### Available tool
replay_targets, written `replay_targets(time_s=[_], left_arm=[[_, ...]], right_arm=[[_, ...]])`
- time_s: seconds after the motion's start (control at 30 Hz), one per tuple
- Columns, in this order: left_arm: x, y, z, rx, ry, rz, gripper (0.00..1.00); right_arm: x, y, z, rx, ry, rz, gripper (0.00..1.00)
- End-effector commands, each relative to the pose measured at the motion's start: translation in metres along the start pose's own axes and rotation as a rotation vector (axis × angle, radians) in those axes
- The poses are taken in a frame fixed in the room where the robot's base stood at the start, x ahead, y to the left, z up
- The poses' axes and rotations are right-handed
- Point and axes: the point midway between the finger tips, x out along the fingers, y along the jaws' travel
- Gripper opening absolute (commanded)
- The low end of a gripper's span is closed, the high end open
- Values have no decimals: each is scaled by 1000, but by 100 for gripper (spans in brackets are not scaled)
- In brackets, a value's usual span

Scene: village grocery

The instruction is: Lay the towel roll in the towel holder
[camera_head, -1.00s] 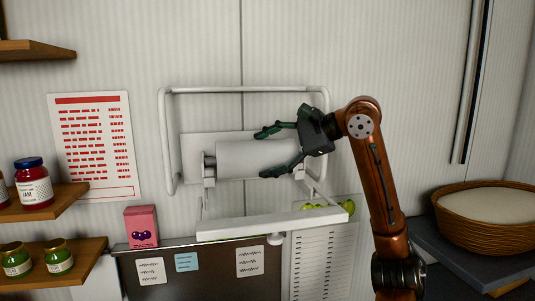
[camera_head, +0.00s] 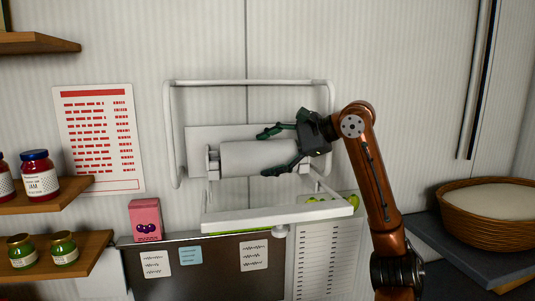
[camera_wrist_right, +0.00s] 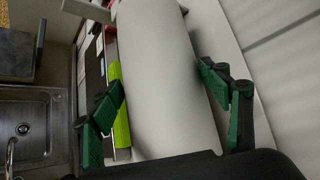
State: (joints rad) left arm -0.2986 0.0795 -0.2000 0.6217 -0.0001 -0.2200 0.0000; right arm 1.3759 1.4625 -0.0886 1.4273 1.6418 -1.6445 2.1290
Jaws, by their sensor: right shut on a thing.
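The white towel roll (camera_head: 250,158) lies level along the towel holder (camera_head: 248,85), a white wall frame with a back plate and a front bar. The left end of the roll is beside the holder's left bracket; the right end is hidden by the gripper. My right gripper (camera_head: 281,151) is shut on the roll near its right end, one finger above and one below. In the right wrist view the roll (camera_wrist_right: 170,75) runs between the green fingers (camera_wrist_right: 160,98). Whether the roll rests on the brackets is unclear. My left gripper is not in view.
Shelves with jars (camera_head: 38,175) and a pink box (camera_head: 146,219) stand at the left. A dark board with notes (camera_head: 212,270) is below the holder. A wicker basket (camera_head: 485,225) sits on a counter at the right. A green thing (camera_wrist_right: 121,110) shows beside the roll.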

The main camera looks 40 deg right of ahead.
Motion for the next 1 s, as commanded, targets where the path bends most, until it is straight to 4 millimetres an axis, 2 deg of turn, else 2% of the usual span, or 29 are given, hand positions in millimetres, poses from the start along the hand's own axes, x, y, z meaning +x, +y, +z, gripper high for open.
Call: replay_targets(time_s=[0.4, 0.43, 0.5, 0.7, 1.0], left_arm=[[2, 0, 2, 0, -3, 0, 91], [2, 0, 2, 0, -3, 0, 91], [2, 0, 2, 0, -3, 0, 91], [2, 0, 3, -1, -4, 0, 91], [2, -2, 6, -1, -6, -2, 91]], right_arm=[[0, 1, -1, 0, -1, -3, 49], [0, 1, -1, 0, -1, -3, 72], [0, 1, -1, 0, -1, -2, 76], [0, 2, -1, 0, -1, -2, 90], [0, 2, -1, 0, 0, 0, 91]])
